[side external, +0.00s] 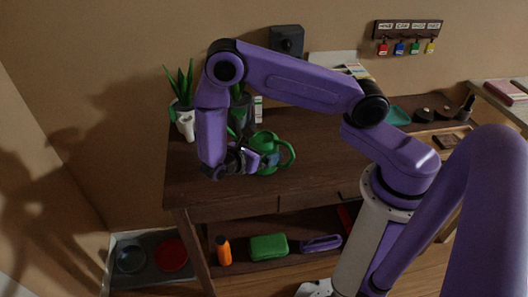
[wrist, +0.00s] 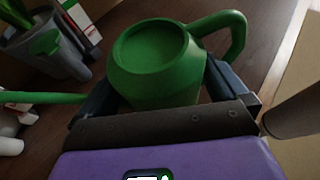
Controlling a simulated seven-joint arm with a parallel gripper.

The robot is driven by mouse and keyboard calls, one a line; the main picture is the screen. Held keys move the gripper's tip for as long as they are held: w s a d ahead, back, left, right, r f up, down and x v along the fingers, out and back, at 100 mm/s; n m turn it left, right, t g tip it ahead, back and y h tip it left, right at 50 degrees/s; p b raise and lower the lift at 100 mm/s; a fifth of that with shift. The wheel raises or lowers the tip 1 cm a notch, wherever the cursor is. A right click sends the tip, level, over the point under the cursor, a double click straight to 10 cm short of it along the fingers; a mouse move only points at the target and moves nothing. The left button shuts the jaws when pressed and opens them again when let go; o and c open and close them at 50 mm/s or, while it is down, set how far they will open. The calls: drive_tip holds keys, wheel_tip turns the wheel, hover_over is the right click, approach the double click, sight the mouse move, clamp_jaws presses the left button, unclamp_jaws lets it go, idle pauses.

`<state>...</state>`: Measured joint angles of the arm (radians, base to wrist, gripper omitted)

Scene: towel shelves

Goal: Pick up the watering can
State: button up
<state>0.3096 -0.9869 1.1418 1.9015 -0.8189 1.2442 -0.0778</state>
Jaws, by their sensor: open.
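The green watering can (side external: 268,143) stands on the dark wooden table top, with its looped handle on the right in the side external view. In the wrist view the watering can (wrist: 155,62) fills the middle, its handle at upper right and its spout at the left. My gripper (side external: 250,160) is low over the table, right at the can. In the wrist view my gripper (wrist: 165,85) is open, with one finger on each side of the can's body. I cannot tell whether the fingers touch it.
Potted plants (side external: 181,100) and a white bottle (side external: 186,124) stand left of the can. The lower shelf holds an orange bottle (side external: 223,250), a green case (side external: 268,247) and a purple item (side external: 320,243). The table's front (side external: 230,190) is clear.

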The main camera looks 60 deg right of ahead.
drive_tip(key=c, duration=1.1)
drive_tip(key=shift+r, duration=0.2)
wheel_tip(320, 180, up, 10)
drive_tip(key=shift+f, duration=0.1)
